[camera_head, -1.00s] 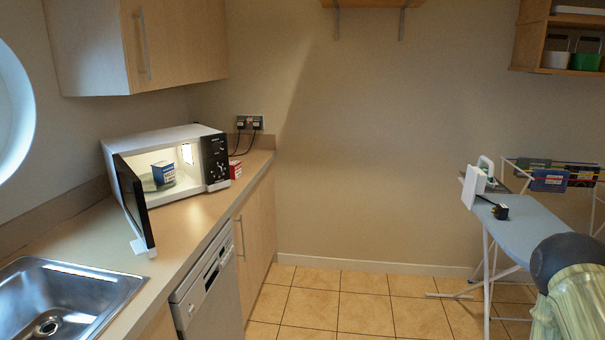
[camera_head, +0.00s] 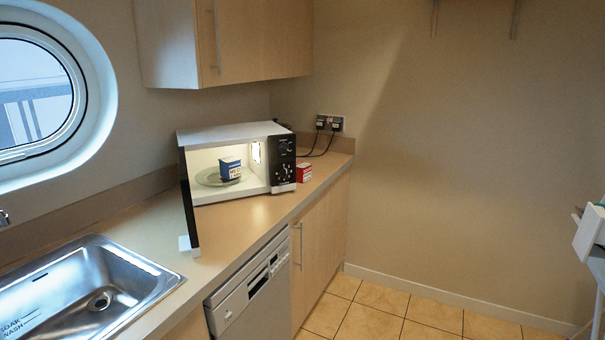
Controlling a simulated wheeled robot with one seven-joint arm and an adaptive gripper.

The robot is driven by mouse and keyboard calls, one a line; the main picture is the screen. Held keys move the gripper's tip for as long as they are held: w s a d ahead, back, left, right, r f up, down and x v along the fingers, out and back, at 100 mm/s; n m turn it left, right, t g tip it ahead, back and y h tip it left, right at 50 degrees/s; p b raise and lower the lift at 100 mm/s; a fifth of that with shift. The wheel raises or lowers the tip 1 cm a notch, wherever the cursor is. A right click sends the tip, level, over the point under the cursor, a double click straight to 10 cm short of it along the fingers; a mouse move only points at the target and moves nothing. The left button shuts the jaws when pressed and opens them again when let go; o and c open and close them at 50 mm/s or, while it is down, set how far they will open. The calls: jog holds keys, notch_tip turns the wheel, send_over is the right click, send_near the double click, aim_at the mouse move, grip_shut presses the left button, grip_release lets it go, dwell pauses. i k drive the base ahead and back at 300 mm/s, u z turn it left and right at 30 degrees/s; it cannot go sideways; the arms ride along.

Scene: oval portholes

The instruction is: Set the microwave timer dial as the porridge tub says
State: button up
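The microwave (camera_head: 236,131) stands on the counter near the back corner with its door (camera_head: 190,212) swung open toward me. Its dark control panel (camera_head: 283,163) with small dials is on the right side; the dial settings are too small to read. A blue and white tub (camera_head: 230,168) sits inside on the turntable (camera_head: 211,178); its print is too small to read. A small red and white box (camera_head: 304,172) stands on the counter just right of the microwave. My gripper is not in view.
A steel sink (camera_head: 85,290) is at the lower left of the counter (camera_head: 222,240), with bare counter between it and the microwave. A dishwasher (camera_head: 250,297) is below. A wall socket (camera_head: 330,123) holds two plugs. Tiled floor (camera_head: 385,315) is clear; an ironing board edge shows at right.

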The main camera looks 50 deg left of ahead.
aim_at(285, 172)
jog(key=z, duration=0.05)
jog(key=i, duration=0.8)
jog(key=u, duration=2)
